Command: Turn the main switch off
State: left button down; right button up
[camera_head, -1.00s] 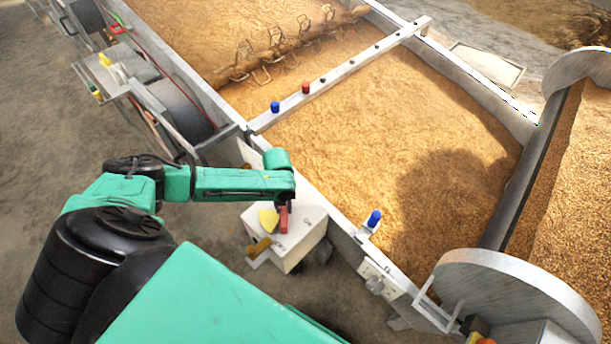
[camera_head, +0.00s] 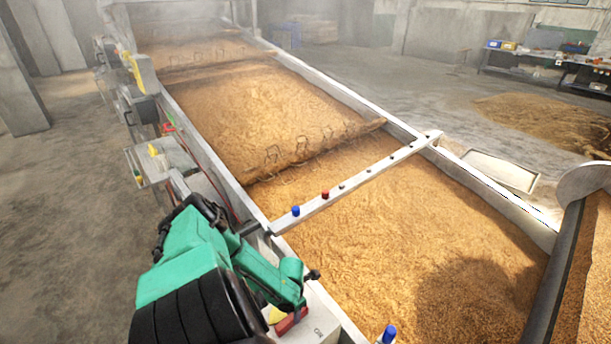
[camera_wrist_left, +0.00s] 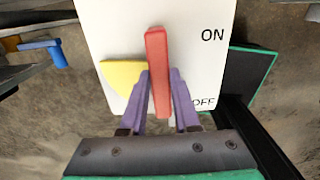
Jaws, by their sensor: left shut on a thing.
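The main switch is a red handle (camera_wrist_left: 157,45) on a white box (camera_wrist_left: 205,20), with a yellow plate (camera_wrist_left: 122,74) beside it. ON and OFF are printed on the right of the box in the left wrist view. My left gripper (camera_wrist_left: 159,78) has its purple fingers on both sides of the red handle and is shut on it. In the head view, the white box (camera_head: 323,312) and red handle (camera_head: 291,321) show at the bottom, partly covered by my left arm. The gripper's fingers are hidden there. My right gripper is not in view.
A long trough of grain (camera_head: 270,100) runs along the right of the box. A metal crossbar (camera_head: 360,177) with a blue button (camera_head: 296,211) and a red button (camera_head: 325,195) spans it. Another blue button (camera_head: 389,334) sits near the bottom. Bare floor (camera_head: 60,220) lies to the left.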

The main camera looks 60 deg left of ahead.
pick_arm(q)
jog(key=shift+m, duration=0.3)
jog(key=c, duration=0.6)
grip_release()
jog(key=shift+c, duration=0.2)
jog(key=shift+r, duration=0.1)
notch_tip(320, 180, up, 14)
jog(key=p, duration=0.1)
jog(key=shift+r, duration=0.2)
